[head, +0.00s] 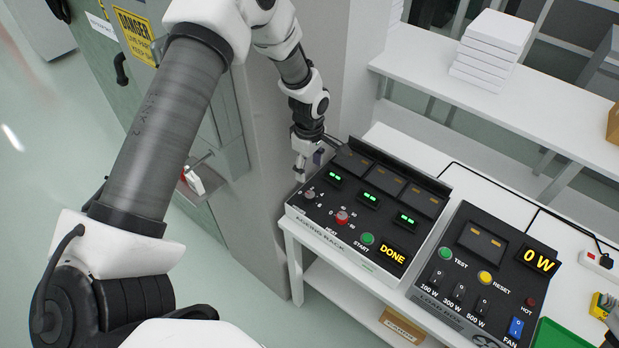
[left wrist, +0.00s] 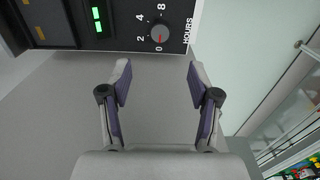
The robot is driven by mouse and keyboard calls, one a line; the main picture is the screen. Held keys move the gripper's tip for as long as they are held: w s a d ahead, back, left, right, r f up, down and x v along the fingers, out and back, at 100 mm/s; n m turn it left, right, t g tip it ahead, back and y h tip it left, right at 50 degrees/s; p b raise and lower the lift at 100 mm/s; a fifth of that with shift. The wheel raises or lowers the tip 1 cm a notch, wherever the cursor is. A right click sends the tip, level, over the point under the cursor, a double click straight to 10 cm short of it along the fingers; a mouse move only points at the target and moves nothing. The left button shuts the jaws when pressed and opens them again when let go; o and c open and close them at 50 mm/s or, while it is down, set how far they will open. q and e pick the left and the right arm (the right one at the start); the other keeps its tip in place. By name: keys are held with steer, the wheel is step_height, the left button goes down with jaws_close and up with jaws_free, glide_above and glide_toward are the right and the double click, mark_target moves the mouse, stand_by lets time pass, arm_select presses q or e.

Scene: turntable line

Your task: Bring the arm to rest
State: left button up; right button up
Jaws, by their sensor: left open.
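My left arm comes in from the left in the head view and reaches over to the left end of the ageing rack (head: 318,224). My left gripper (head: 309,165) hangs beside the rack's back left corner. In the left wrist view the left gripper (left wrist: 158,82) is open with nothing between its fingers. The rack's hours knob (left wrist: 159,34) is ahead of the fingertips, apart from them, and its pointer is near 0. The rack's display (head: 393,254) reads DONE, and several small green displays are lit. My right gripper is not in view.
A load box (head: 452,290) showing 0 W stands right of the rack on the white table. A grey cabinet (head: 265,190) stands close left of the rack. A white shelf (head: 455,95) with stacked white boxes (head: 492,48) is behind. Open floor (head: 25,200) lies at the left.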

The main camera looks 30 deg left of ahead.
arm_select(q)
steer(key=shift+r, duration=0.45)
